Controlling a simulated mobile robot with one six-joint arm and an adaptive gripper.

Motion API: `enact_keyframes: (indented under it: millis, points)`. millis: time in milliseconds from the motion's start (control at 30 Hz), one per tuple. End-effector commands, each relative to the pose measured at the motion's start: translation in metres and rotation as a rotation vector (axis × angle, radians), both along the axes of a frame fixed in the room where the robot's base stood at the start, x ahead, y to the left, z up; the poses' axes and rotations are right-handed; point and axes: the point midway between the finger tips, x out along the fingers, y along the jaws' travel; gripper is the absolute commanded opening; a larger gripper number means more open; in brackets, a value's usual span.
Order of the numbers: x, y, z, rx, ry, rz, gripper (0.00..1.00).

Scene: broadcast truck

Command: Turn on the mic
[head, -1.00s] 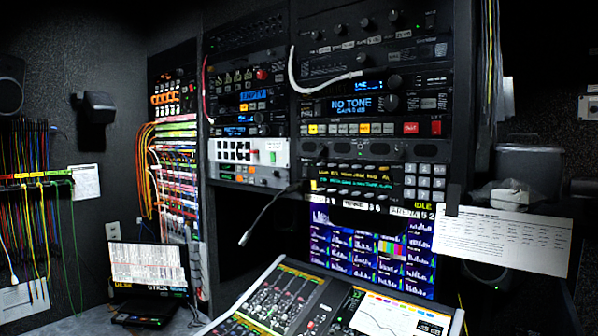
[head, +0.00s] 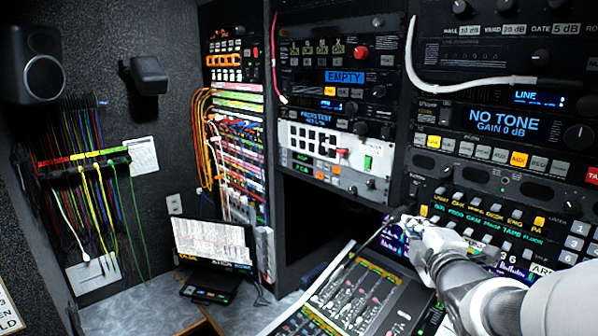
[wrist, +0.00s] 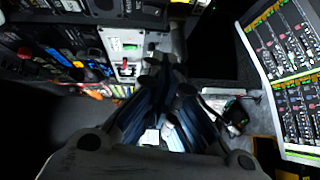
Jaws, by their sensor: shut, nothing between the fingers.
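The gooseneck mic (head: 371,237) shows in the head view as a thin dark stalk over the mixing desk, its upper end hidden near my gripper. My gripper (head: 402,219) is in front of the lower rack, just below the talkback key panel (head: 490,222); whether it touches anything I cannot tell. Above is a unit with a blue "NO TONE GAIN 0 dB" display (head: 503,122) and a row of lit and grey buttons (head: 495,153). In the wrist view my gripper (wrist: 163,62) is shut and empty, pointing towards the rack. No mic switch can be made out.
The mixing desk (head: 340,305) lies below my arm. A white cable (head: 425,75) hangs across the rack. Patch cables (head: 95,180) hang on the left wall. A dark open bay lies left of my gripper.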

Motion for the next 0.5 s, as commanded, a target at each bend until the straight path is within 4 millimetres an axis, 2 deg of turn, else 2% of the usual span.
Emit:
enact_keyframes:
  millis: [100,500]
  points:
    - [0.0030,-0.0020,0.0071,-0.032,-0.017,0.013,0.00]
    - [0.0062,-0.0019,0.0064,-0.034,-0.020,0.015,0.00]
